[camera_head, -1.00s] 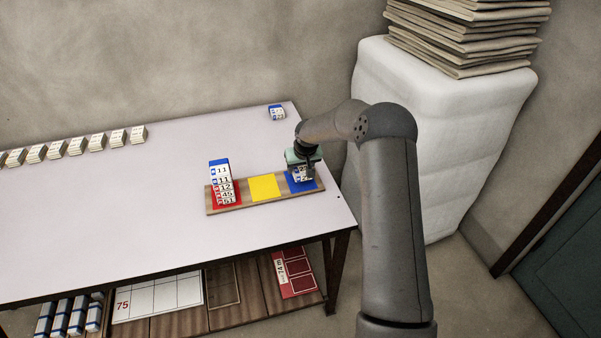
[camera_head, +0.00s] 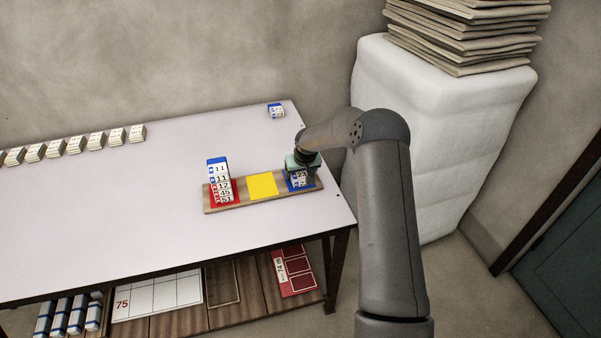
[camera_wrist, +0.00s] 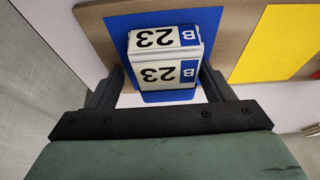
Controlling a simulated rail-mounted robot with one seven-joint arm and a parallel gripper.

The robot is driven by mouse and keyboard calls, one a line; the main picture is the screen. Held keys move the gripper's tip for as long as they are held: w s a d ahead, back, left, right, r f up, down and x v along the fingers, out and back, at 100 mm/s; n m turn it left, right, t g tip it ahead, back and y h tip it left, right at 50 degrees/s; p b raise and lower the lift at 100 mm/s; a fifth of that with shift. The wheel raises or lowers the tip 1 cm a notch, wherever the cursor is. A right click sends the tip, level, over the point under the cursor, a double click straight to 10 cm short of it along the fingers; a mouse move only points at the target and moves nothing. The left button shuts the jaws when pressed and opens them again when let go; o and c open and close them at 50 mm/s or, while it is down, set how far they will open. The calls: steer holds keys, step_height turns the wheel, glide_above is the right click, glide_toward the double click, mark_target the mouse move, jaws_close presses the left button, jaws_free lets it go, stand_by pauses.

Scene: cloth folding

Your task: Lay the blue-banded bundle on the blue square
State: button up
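The blue-banded bundle (camera_wrist: 165,60), with labels reading 23 and B, is between my gripper's two fingers in the wrist view. It also shows just under the gripper in the head view (camera_head: 298,180). My gripper (camera_head: 301,172) is over the right end of the wooden board. In the wrist view my gripper (camera_wrist: 162,82) has one finger close along each side of the bundle and appears shut on it. The blue square (camera_wrist: 117,28) lies beneath and around the bundle. Whether the bundle's underside touches the square is hidden.
Another blue-banded bundle (camera_head: 276,110) lies at the table's back right. Several pale bundles (camera_head: 75,145) line the back left.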

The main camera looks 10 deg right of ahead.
steer(key=shift+s+a+f, duration=0.2)
steer(key=shift+f, duration=0.1)
steer(key=shift+r+p, duration=0.55)
steer(key=shift+p, duration=0.05)
steer(key=b+v, duration=0.2)
steer(key=v, duration=1)
steer(key=s+a+r+g+h, duration=0.15)
steer(key=s+r, duration=0.25)
steer(key=s, duration=0.5)
steer(key=s+a+r+g, duration=0.1)
steer(key=s+a+r, duration=0.25)
steer(key=s, duration=0.55)
steer(key=s+a+r+g+y, duration=0.1)
steer(key=s+r, duration=0.1)
steer(key=s, duration=2.2)
steer(key=shift+s+g, duration=0.35)
